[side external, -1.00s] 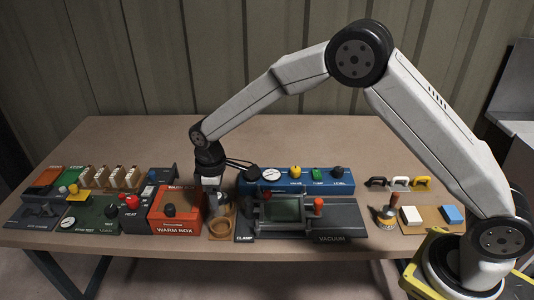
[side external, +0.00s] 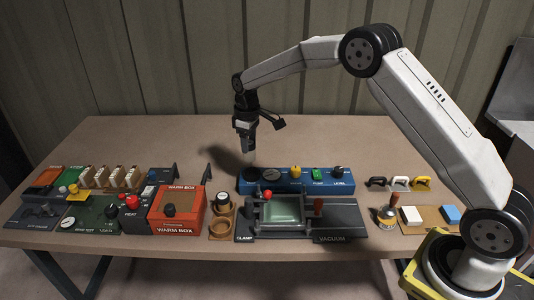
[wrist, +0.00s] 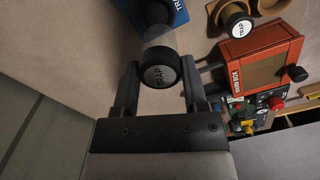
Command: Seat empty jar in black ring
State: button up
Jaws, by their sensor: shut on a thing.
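My gripper (side external: 246,154) is raised above the back left end of the blue panel (side external: 300,189). In the wrist view its fingers (wrist: 160,85) are shut on a jar with a dark lid marked TRAP (wrist: 160,72). Its clear glass body (wrist: 158,38) looks empty, though much of it is hidden behind the lid. The black ring (side external: 252,174) is at the left end of the blue panel, below my gripper and apart from the jar.
A gauge (side external: 271,176) and several knobs sit on the blue panel, right of the black ring. The clamp unit with a red knob (side external: 267,194) stands in front. The orange warm box (side external: 178,214) is left of the tan holder. The table behind the panel is clear.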

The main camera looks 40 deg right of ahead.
aim_at(251, 159)
jog(key=shift+d+r, duration=0.1)
jog(key=shift+d, duration=0.25)
jog(key=shift+f, duration=2.9)
jog(key=shift+f, duration=0.6)
jog(key=o, duration=0.9)
jog(key=shift+r, duration=5.45)
